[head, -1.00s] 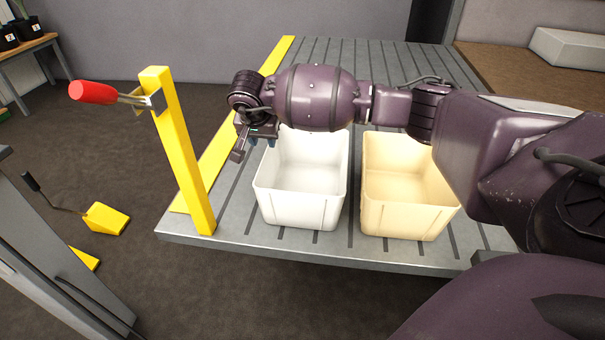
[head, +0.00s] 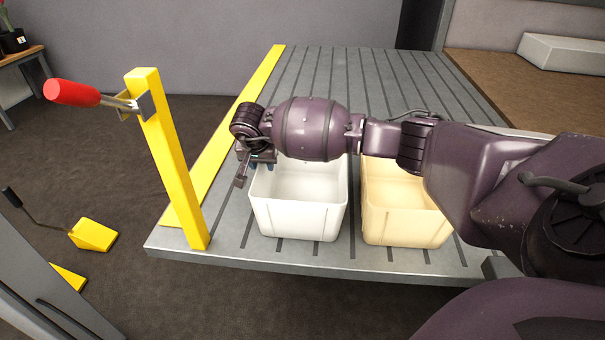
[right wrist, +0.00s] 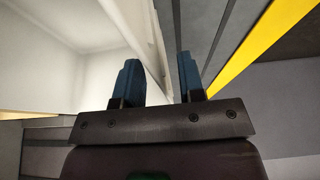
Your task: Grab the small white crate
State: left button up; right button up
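The small white crate (head: 297,218) stands upright and empty on the slatted grey platform, left of a cream crate. My right arm reaches across above both crates from the right, hiding part of their back walls. My right gripper (head: 257,165) is at the white crate's left back rim. In the right wrist view, its two blue fingers (right wrist: 158,65) are apart, with the white crate's wall (right wrist: 150,45) running between them. The crate's inside shows left of the fingers. Whether either finger touches the wall is unclear. My left gripper is not in view.
The cream crate (head: 405,222) stands just right of the white one. A yellow post (head: 172,160) with a red-handled lever (head: 72,93) rises at the platform's left front corner. A yellow strip (head: 228,140) edges the platform (head: 340,75), whose far part is clear.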

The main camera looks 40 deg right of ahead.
grip_shut()
jog(key=shift+f, duration=0.1)
dwell(1.2)
